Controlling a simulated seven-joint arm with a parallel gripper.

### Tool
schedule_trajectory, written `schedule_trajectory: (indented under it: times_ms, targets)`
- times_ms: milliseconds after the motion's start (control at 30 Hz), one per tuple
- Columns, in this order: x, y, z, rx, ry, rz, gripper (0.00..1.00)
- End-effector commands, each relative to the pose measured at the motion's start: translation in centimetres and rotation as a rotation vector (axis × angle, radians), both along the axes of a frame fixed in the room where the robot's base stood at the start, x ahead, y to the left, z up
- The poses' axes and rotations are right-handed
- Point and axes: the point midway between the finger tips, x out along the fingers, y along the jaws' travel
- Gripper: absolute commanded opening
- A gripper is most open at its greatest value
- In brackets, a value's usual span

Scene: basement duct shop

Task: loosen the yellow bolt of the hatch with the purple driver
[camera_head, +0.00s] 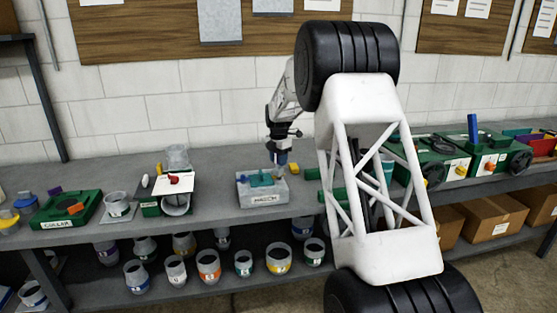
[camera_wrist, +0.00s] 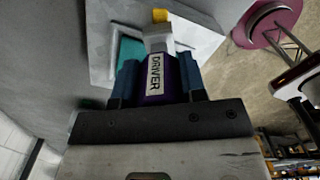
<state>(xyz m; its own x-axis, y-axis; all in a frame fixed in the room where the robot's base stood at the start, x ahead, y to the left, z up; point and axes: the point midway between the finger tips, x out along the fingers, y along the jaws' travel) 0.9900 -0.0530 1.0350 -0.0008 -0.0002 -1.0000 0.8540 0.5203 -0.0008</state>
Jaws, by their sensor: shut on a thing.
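My gripper (camera_head: 279,160) is low over the grey hatch block (camera_head: 265,199), near its back right corner. In the wrist view, the gripper's (camera_wrist: 159,78) two blue fingers are shut on the purple driver (camera_wrist: 148,97), which carries a white "DRIVER" label. The driver's grey tip (camera_wrist: 157,38) points away from the gripper. A yellow piece, apparently the bolt (camera_wrist: 160,15), shows just beyond the tip; I cannot tell whether they touch. A teal panel (camera_wrist: 128,58) shows on the block beside the driver. The fingers hide part of the driver.
A green-based unit (camera_head: 150,208) with a white plate stands left of the block, and a green collar unit (camera_head: 68,211) farther left. More green units (camera_head: 487,152) are at right. A shelf below holds several cups. A purple round stool (camera_wrist: 268,22) shows in the wrist view.

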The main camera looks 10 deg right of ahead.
Motion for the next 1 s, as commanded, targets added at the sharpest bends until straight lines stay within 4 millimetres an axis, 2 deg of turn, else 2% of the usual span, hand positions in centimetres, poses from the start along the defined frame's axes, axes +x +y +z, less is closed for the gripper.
schedule_trajectory:
  times_ms: [567,1000]
  targets:
    - [0.04,0.0,0.11,0.0,-0.001,0.078,0.14]
    - [-0.01,0.01,-0.01,0.0,0.0,0.336,0.14]
